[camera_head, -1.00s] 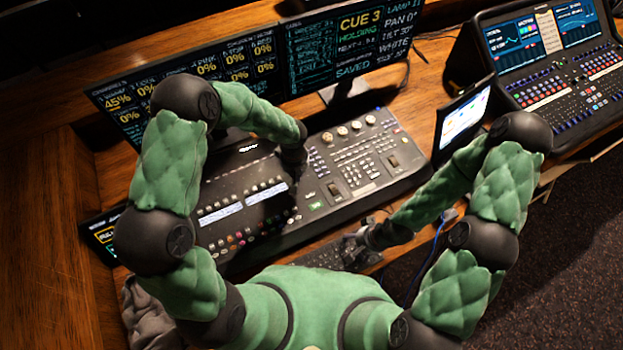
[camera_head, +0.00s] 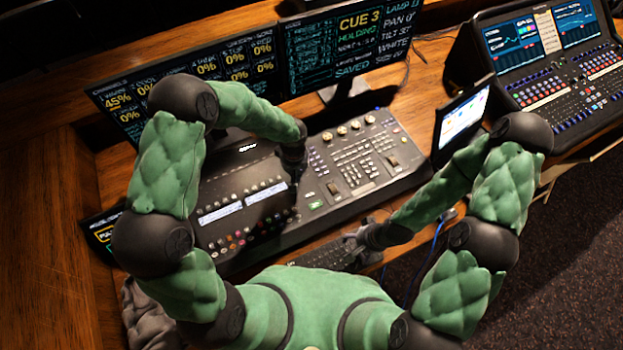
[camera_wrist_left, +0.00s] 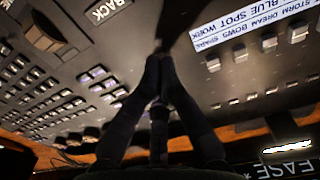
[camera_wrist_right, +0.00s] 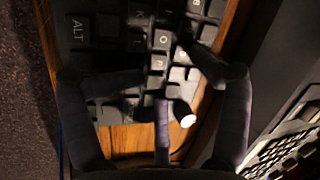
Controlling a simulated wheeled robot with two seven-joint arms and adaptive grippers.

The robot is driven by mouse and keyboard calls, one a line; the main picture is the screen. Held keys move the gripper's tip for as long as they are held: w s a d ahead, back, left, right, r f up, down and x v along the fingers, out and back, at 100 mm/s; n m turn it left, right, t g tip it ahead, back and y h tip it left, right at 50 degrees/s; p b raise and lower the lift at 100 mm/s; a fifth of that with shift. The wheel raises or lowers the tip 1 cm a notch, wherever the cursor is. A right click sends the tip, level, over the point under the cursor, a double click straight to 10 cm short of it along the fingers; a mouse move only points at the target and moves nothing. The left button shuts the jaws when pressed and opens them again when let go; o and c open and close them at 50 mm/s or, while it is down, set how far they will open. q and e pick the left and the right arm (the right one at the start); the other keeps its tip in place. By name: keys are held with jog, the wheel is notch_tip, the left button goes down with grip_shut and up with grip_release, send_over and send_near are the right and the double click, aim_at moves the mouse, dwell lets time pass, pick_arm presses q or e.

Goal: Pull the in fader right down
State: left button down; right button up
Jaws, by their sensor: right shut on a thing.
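The mixing desk (camera_head: 352,160) lies below my arms. A dark fader handle (camera_head: 333,188) shows on its middle part and another (camera_head: 392,161) further right. I cannot read which is the in fader. My left gripper (camera_head: 296,205) is over the desk, left of the middle handle. In the left wrist view its fingers (camera_wrist_left: 160,62) meet with nothing seen between them; a raised dark handle (camera_wrist_left: 45,35) stands apart, beside the BACK label. My right gripper (camera_head: 352,248) is low over the keyboard (camera_head: 300,258), closed on a small dark thing with a pale round end (camera_wrist_right: 187,119), partly hidden.
Two monitors (camera_head: 345,45) stand behind the desk. A small tablet screen (camera_head: 462,122) stands at its right end. A second console (camera_head: 560,80) is at the far right. Wooden table (camera_head: 420,90) shows behind the desk.

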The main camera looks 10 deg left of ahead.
pick_arm(q)
jog(key=shift+w+r, duration=0.15)
pick_arm(e)
jog(key=shift+s+a+f, duration=0.1)
jog(key=shift+s, duration=0.3)
pick_arm(q)
jog(key=shift+w+a+r+p, duration=0.2)
jog(key=shift+w+r+p, duration=0.25)
jog(key=shift+p, duration=0.1)
pick_arm(e)
jog(key=shift+w+a+r, duration=0.2)
jog(key=shift+w+r, duration=0.05)
jog(key=shift+w, duration=0.1)
pick_arm(q)
jog(key=shift+r, duration=0.3)
pick_arm(e)
jog(key=shift+w+r, duration=0.1)
jog(key=shift+r, duration=0.05)
pick_arm(q)
jog(key=shift+s+r+p, duration=0.1)
jog(key=shift+r+p, duration=0.5)
jog(key=shift+r, duration=0.25)
pick_arm(e)
jog(key=shift+r, duration=0.45)
jog(key=shift+d, duration=0.1)
jog(key=shift+w+r, duration=0.1)
